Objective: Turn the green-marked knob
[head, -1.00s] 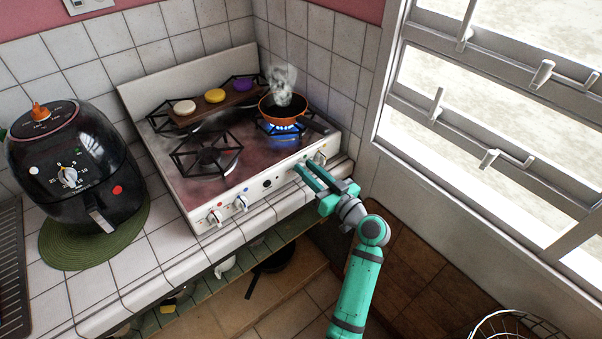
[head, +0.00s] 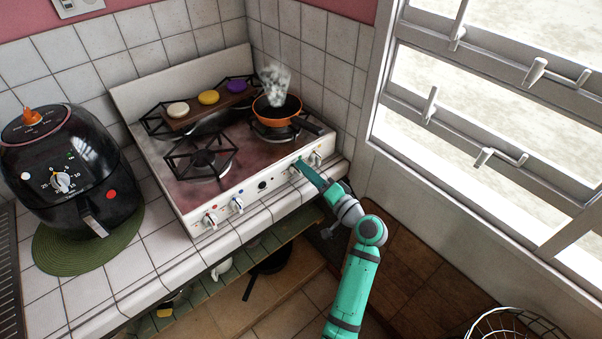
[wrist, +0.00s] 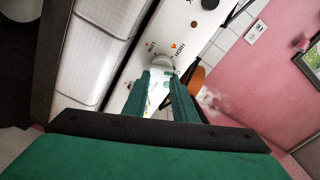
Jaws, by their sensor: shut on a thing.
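The stove's front panel (head: 262,187) carries a row of knobs. My gripper (head: 300,166) reaches the right part of this panel from the front. In the wrist view, my gripper's two green fingers (wrist: 160,78) are shut on a pale knob (wrist: 163,62), with LOW and HIGH printed beside it. The fingers hide most of this knob in the head view, and its colour mark is not clear. An orange pan (head: 275,110) with pale steam above it stands on the back right burner. No flame shows under it.
A knob with a red mark (head: 211,219) and one with a blue mark (head: 238,204) are at the left of the panel. Another knob (head: 316,158) is close to the right of my gripper. A black air fryer (head: 75,180) stands left. A window (head: 500,100) is at right.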

